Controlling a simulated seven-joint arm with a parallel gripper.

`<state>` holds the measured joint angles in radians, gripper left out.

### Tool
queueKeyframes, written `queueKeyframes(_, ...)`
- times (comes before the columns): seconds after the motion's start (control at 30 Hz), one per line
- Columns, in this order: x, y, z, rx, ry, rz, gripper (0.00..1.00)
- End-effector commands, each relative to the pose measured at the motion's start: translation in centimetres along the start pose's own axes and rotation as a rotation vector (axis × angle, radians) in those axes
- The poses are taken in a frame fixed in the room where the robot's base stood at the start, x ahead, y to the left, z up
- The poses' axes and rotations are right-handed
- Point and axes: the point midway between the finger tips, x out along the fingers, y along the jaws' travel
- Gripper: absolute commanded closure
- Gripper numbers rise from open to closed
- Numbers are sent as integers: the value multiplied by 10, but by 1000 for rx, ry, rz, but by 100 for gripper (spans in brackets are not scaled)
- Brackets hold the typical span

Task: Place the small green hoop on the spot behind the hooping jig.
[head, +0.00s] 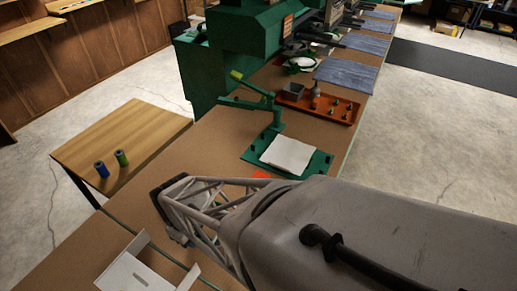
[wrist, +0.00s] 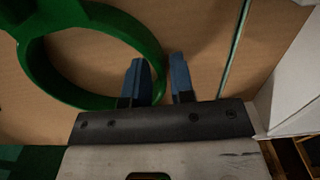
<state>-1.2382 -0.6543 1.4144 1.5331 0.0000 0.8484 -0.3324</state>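The green hoop (wrist: 50,82) shows large in the wrist view, cut off by the top edge. My gripper (wrist: 158,72) has two blue fingers close together, with the hoop's right rim between them. It looks shut on that rim. Brown tabletop shows through the hoop; its height above the table is hard to judge. In the head view my arm hides the hoop and the fingertips. The hooping jig (head: 250,153) is a green base with a lever arm and a white cloth, beyond my arm. The spot behind it is not clearly marked in view.
A white open box (head: 133,272) stands at the near table edge. An orange tray (head: 318,108) with small items lies beyond the jig. Green machines (head: 240,32) stand at the back left. Two thread spools (head: 112,163) stand on a side table. The brown table left of the jig is clear.

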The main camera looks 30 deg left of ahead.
Motion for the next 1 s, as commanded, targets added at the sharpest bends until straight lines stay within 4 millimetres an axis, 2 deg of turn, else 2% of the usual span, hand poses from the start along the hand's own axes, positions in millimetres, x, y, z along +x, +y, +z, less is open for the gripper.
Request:
queueKeyframes(0.03, 0, 0, 0, 0, 0, 0, 85)
queueKeyframes(0.13, 0, 0, 0, 0, 0, 0, 100)
queueKeyframes(0.67, -4, 0, 0, 0, 0, 0, 100)
queueKeyframes(1.0, -31, 0, 0, 0, 1, 0, 100)
